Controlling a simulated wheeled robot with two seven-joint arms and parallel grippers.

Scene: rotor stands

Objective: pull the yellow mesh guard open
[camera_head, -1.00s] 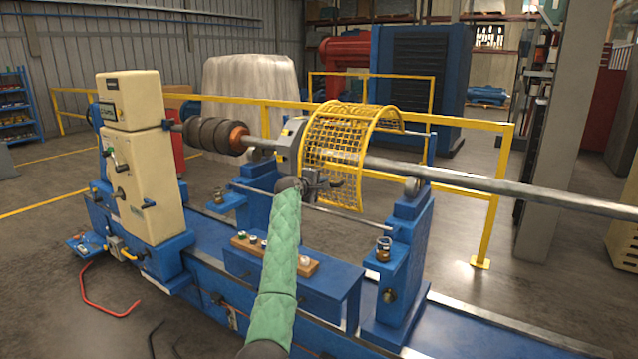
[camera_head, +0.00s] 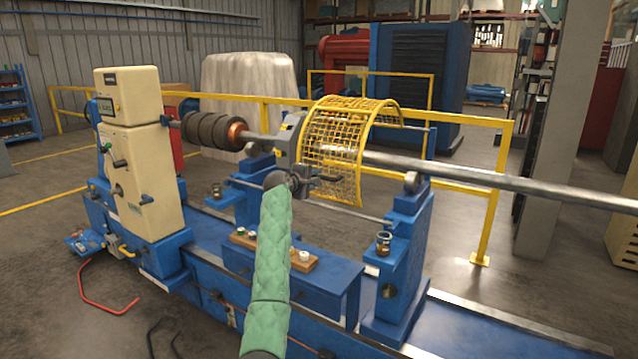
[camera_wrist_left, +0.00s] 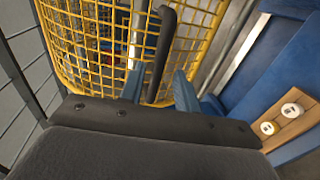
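The yellow mesh guard (camera_head: 336,150) is a curved cage over the shaft, right of the grey ring in the middle of the machine. It also fills the upper left wrist view (camera_wrist_left: 95,45). A dark bar-shaped handle (camera_wrist_left: 164,50) stands in front of the mesh. My left gripper (camera_head: 318,184) is at the guard's lower front; in the left wrist view its two blue fingers (camera_wrist_left: 160,90) are apart, with the handle between them in the picture. There is a gap beside the handle; contact is not clear. My right gripper is out of view.
The long steel shaft (camera_head: 500,186) runs right from the guard. Blue stands (camera_head: 402,265) hold it. A wooden block with small parts (camera_head: 303,260) lies on the blue ledge below my left arm. A yellow rail (camera_head: 470,178) runs behind the machine.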

